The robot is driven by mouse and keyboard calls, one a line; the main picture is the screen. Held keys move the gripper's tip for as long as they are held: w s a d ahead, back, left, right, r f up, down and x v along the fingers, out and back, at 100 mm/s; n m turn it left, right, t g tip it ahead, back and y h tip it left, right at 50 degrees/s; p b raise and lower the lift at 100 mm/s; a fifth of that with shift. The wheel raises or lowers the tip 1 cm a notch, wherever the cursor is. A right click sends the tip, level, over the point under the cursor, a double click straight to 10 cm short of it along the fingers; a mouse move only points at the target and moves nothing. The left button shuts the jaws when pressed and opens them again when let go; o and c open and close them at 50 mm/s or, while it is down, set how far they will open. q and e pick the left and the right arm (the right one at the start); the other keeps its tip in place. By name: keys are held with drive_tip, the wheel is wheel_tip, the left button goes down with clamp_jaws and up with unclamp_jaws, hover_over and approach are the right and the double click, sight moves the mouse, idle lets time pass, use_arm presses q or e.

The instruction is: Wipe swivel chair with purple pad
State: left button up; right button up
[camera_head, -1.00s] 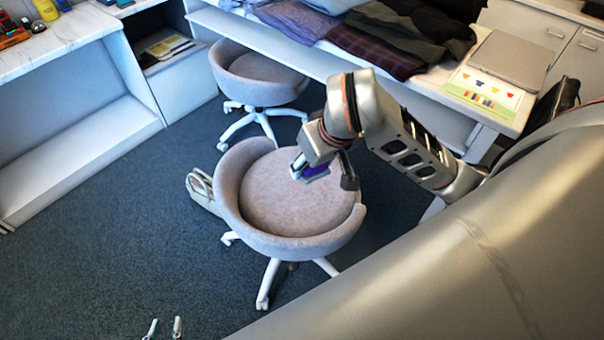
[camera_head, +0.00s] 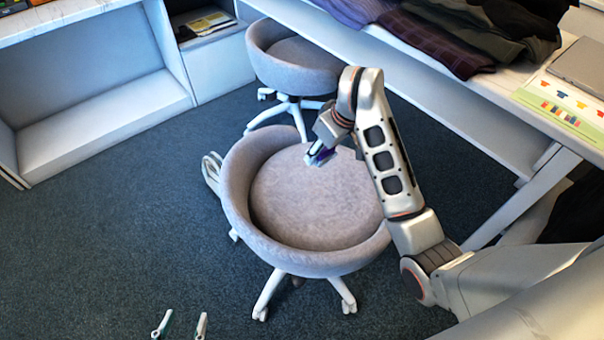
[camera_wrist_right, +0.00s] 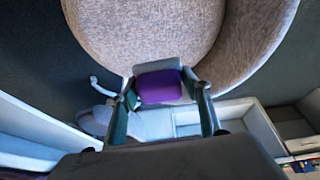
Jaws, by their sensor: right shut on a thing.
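The near swivel chair (camera_head: 315,215) has a round grey padded seat, a low curved back and white legs; its seat also fills the top of the right wrist view (camera_wrist_right: 150,35). My right gripper (camera_head: 322,153) is over the seat's far edge, fingers shut on the purple pad (camera_wrist_right: 160,87). In the head view the pad is mostly hidden by the fingers; I cannot tell whether it touches the seat. My left gripper (camera_head: 181,325) shows only two fingertips at the bottom edge, apart, with nothing visible between them.
A second grey swivel chair (camera_head: 290,62) stands close behind. A long table (camera_head: 440,85) with folded clothes runs along the back and right. Open dark floor (camera_head: 110,230) lies left.

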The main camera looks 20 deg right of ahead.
drive_tip(key=n+b, duration=0.2)
drive_tip(key=b, duration=0.1)
hover_over(304, 193)
drive_tip(key=s, duration=0.1)
wheel_tip(304, 193, down, 12)
drive_tip(key=shift+s+d+f+y+b, duration=0.15)
drive_tip(key=shift+f+b, duration=0.25)
drive_tip(key=shift+f, duration=0.5)
drive_tip(key=shift+s+d+f+y+b, duration=0.15)
drive_tip(key=shift+f+b, duration=0.25)
drive_tip(key=shift+f, duration=0.5)
drive_tip(key=shift+w+f, duration=0.1)
drive_tip(key=shift+f, duration=0.25)
drive_tip(key=shift+f+b, duration=0.5)
drive_tip(key=shift+b, duration=0.05)
drive_tip(key=shift+w+f, duration=0.1)
drive_tip(key=shift+f, duration=0.05)
use_arm(q)
drive_tip(key=d, duration=0.2)
drive_tip(key=w+d+n, duration=0.1)
drive_tip(key=shift+d+r+t+h, duration=0.15)
drive_tip(key=shift+r+t+h, duration=0.15)
drive_tip(key=shift+h, duration=0.1)
drive_tip(key=shift+s+f, duration=0.2)
drive_tip(key=shift+f, duration=0.25)
drive_tip(key=shift+s+f+b, duration=0.25)
drive_tip(key=shift+f+b, duration=0.15)
drive_tip(key=shift+f, duration=0.15)
use_arm(e)
drive_tip(key=shift+f, duration=0.55)
